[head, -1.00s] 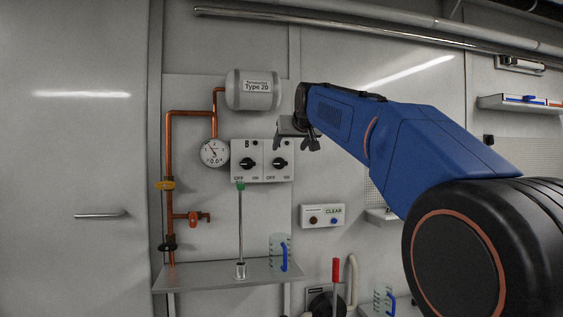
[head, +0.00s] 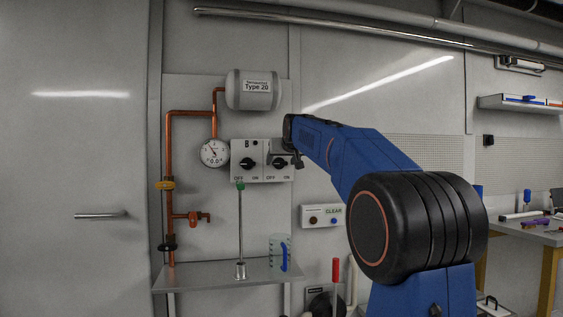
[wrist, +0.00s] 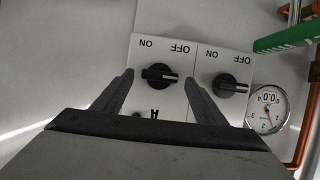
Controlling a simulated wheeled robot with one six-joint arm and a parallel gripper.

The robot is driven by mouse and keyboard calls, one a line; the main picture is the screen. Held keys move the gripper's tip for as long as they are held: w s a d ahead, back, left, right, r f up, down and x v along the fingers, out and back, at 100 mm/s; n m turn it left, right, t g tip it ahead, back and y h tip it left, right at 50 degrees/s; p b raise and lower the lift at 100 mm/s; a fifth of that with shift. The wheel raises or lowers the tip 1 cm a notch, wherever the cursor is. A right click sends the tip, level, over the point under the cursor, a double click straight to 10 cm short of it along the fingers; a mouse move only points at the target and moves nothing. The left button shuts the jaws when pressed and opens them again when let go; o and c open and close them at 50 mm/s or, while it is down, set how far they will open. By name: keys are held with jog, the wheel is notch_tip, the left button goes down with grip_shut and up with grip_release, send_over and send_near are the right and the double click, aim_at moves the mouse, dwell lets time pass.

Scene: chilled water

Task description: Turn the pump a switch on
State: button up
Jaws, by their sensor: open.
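The pump A switch is a black knob (wrist: 158,74) on a white plate, between OFF and ON labels. In the upside-down wrist view its pale mark lies at the right end, on the OFF side. In the head view this knob (head: 279,163) sits right of the B knob, partly behind my gripper (head: 291,158). My gripper (wrist: 159,77) is open, one finger on each side of the A knob with gaps visible. How deep the fingertips reach along the knob is unclear.
The B switch (head: 247,163) is close beside A. A gauge (head: 214,153), copper pipe (head: 170,140) and tank (head: 253,90) are to the left and above. Below are a green-topped rod (head: 240,215), a shelf (head: 205,276) with a jug (head: 279,250), and a CLEAR box (head: 322,216).

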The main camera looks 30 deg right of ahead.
jog(key=c, duration=1.1)
jog(key=shift+o, duration=0.2)
jog(key=shift+d, duration=0.1)
jog(key=m+y, duration=0.1)
jog(key=m+t+y, duration=0.1)
jog(key=m, duration=0.1)
jog(key=shift+d+f, duration=0.1)
jog(key=shift+d, duration=0.25)
jog(key=m+y, duration=0.1)
jog(key=m+t+y, duration=0.1)
jog(key=m, duration=0.1)
jog(key=shift+s+d+f+m, duration=0.15)
jog(key=shift+d+f+m, duration=0.05)
jog(key=shift+m, duration=0.1)
jog(key=m, duration=0.1)
jog(key=m+t+y, duration=0.1)
jog(key=m, duration=0.1)
jog(key=shift+d+f, duration=0.1)
jog(key=shift+f, duration=0.25)
jog(key=shift+f+m+t+y, duration=0.2)
jog(key=shift+m+t, duration=0.25)
jog(key=shift+m, duration=0.5)
jog(key=shift+f+m+t+y, duration=0.1)
jog(key=shift+m+t+y, duration=0.3)
jog(key=shift+m, duration=0.55)
